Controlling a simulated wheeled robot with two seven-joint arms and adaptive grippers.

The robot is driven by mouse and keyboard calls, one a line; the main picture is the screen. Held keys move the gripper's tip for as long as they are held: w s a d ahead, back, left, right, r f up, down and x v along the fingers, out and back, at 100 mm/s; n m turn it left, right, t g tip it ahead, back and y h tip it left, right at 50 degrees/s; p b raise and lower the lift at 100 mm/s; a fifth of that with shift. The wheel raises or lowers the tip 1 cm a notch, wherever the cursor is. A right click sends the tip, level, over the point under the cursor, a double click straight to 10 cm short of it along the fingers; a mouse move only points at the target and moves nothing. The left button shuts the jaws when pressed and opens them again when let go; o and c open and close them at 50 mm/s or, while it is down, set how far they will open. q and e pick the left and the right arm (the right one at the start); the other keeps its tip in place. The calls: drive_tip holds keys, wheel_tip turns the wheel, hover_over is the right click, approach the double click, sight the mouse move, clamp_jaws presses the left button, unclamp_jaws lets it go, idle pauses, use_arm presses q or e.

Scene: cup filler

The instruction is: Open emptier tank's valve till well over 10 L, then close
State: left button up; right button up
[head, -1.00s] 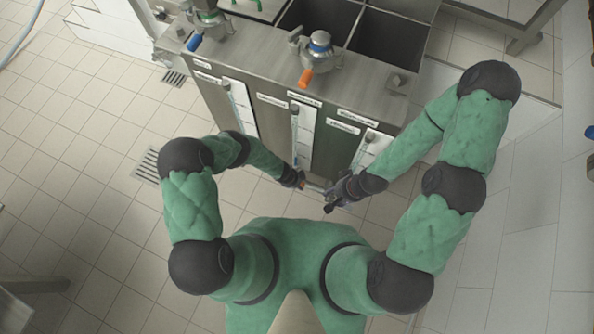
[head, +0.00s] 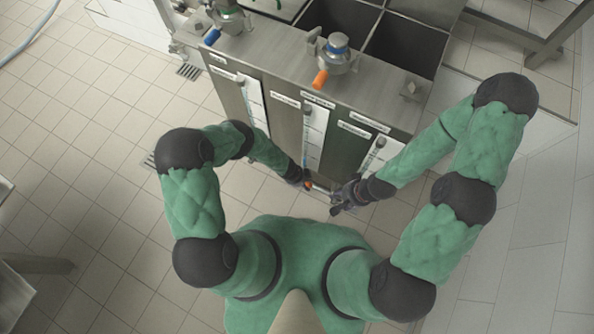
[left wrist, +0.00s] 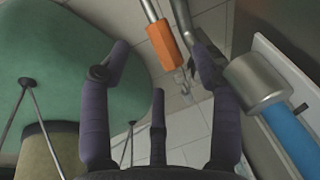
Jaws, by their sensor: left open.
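In the head view, the steel tank unit has white gauge strips on its front: left (head: 256,105), middle (head: 314,138) and right (head: 374,157). Their levels are too small to read. My left gripper (head: 307,183) is low at the unit's front, beside a small orange handle. In the left wrist view, my open left gripper (left wrist: 158,70) has the orange handle (left wrist: 162,45) on its metal lever ahead, between its spread fingers; contact is not visible. A blue tube (left wrist: 292,140) with a metal cap is at right. My right gripper (head: 337,206) hangs close by; its finger state is unclear.
On top of the unit are a blue-handled valve (head: 228,18) and an orange-handled valve (head: 337,58). Open dark basins (head: 405,45) lie behind them. The tiled floor (head: 90,170) at left is clear.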

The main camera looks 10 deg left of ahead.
use_arm(q)
drive_tip(key=v, duration=0.8)
idle(0.4)
